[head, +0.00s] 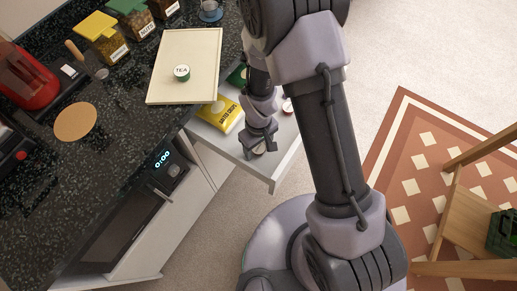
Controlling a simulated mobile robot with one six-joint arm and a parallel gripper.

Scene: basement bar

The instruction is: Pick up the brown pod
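My gripper (262,142) points down into an open white drawer (279,176), near its front end. A small pale round-topped thing (259,150) shows right at the fingertips. It may be the brown pod, but its side colour is too small and covered to tell. I cannot see whether the fingers are closed on it or only around it. A pod with a white top and red side (287,106) lies farther back in the drawer, partly behind my arm.
A yellow bag (219,113) and a dark green packet (237,76) lie in the drawer. A wooden chair (465,205) stands right.

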